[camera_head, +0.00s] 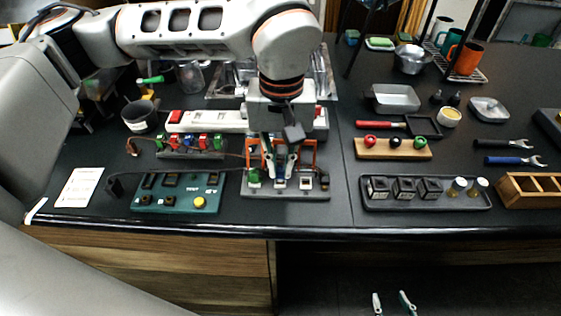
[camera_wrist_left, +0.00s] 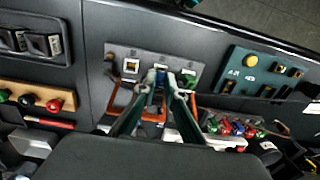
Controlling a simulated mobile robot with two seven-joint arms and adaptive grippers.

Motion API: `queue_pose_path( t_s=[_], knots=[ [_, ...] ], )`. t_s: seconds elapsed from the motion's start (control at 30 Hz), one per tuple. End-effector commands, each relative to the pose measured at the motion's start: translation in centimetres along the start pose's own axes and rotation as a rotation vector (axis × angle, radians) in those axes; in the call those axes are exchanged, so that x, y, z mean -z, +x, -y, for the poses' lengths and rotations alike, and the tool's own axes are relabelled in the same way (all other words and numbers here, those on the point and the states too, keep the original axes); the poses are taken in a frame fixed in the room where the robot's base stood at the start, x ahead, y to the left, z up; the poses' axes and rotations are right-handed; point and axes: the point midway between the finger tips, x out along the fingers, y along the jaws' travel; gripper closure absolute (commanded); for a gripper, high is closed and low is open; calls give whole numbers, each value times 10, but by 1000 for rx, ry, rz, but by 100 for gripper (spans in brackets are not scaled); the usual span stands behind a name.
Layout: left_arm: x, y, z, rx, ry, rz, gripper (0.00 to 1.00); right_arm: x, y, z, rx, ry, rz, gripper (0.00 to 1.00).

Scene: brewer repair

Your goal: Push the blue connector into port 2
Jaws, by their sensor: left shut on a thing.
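My left gripper (camera_head: 281,178) reaches down over the middle of a grey port plate (camera_head: 318,194). It is shut on the blue connector (camera_wrist_left: 160,76), which shows between its fingertips (camera_wrist_left: 166,86) in the left wrist view. The connector is at the middle port; I cannot tell how deep it sits. A green connector (camera_head: 254,176) is in the port to its left in the head view, also visible in the wrist view (camera_wrist_left: 188,78). The port on the other side (camera_head: 306,183) shows a white, empty-looking face. My right gripper (camera_head: 392,303) is low at the bottom, its two fingertips apart and empty.
Orange brackets (camera_head: 308,153) stand just behind the plate. A rack (camera_head: 178,154) of coloured connectors and a teal board (camera_head: 170,205) with a yellow button lie to the left. A black tray (camera_head: 425,206) is to the right. Bare counter (camera_head: 343,178) separates plate and tray.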

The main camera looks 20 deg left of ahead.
Motion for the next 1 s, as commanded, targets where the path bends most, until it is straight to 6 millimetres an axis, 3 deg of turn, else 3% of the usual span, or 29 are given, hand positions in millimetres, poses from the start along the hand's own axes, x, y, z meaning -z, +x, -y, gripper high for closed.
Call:
queue_pose_path(
  t_s=[1.0],
  knots=[
    [0, 7, 0, 0, 0, 0, 100, -7, 2, 1, 2, 0, 7, 60]
  ],
)
